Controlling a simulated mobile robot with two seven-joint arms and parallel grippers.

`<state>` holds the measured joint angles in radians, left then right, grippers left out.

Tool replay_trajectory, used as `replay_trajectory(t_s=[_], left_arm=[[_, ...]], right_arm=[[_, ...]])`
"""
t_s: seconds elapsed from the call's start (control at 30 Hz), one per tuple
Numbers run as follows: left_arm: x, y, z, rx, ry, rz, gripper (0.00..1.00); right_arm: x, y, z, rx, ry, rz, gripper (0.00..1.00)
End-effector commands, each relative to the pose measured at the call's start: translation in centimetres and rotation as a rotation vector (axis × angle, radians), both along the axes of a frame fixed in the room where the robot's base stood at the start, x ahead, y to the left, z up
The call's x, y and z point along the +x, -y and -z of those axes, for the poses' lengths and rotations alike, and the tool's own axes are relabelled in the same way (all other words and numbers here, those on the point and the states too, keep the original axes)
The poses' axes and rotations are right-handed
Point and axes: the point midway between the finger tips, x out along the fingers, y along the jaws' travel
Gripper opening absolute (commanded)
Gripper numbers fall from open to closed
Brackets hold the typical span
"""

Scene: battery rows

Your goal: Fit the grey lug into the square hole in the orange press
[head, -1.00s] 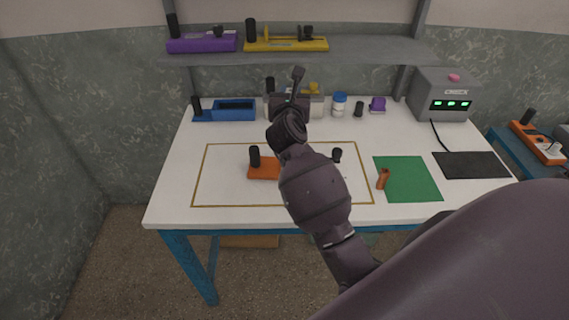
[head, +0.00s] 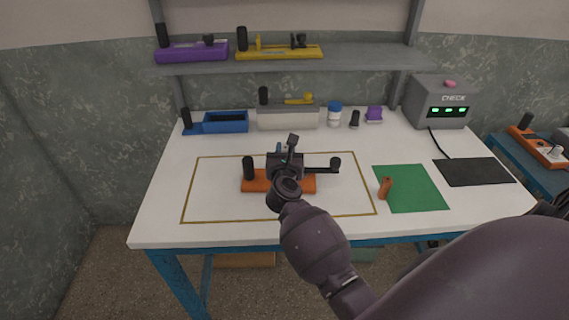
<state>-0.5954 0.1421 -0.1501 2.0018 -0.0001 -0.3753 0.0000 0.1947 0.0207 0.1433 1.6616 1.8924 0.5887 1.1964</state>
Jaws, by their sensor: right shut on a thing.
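The orange press (head: 256,184) lies inside the yellow outlined area on the table. It has a black post at its left end and a dark arm with a black knob reaching out to the right. My right gripper (head: 285,160) is over the middle of the press and hides that part, including the square hole. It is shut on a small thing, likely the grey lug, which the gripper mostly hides. I cannot tell whether the lug touches the press. My left gripper is out of view.
A green mat (head: 419,192) with an orange-brown piece (head: 385,188) lies to the right. A black mat (head: 473,171) and a grey check box (head: 440,112) are farther right. A blue tray (head: 225,122), a grey holder (head: 287,118) and small jars line the back.

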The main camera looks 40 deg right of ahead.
Motion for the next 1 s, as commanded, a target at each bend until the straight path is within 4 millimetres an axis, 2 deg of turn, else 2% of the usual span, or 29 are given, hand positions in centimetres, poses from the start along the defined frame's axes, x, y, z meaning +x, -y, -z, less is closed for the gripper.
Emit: replay_trajectory(t_s=[0.03, 0.2, 0.43, 0.73, 0.77, 0.9, 1.0], left_arm=[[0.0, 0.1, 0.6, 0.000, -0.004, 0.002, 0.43], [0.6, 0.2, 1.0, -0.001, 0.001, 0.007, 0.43], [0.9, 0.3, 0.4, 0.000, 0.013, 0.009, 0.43], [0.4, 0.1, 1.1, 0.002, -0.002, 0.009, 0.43], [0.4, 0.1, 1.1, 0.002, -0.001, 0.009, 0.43], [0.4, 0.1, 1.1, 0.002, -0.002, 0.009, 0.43], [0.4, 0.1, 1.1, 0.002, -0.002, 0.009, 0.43]], right_arm=[[-0.1, 0.0, 1.7, -0.003, -0.010, 0.000, 0.01], [-0.1, 0.0, 3.9, -0.002, -0.008, 0.000, 0.01], [0.0, 0.0, 4.0, -0.001, -0.001, 0.000, 0.01], [0.0, 0.0, 4.5, 0.000, -0.003, 0.000, 0.01], [0.0, 0.0, 4.5, 0.000, -0.002, 0.000, 0.27], [0.0, 0.0, 4.4, 0.000, -0.001, 0.000, 0.48], [0.0, 0.0, 4.4, 0.000, -0.001, 0.000, 0.51]])
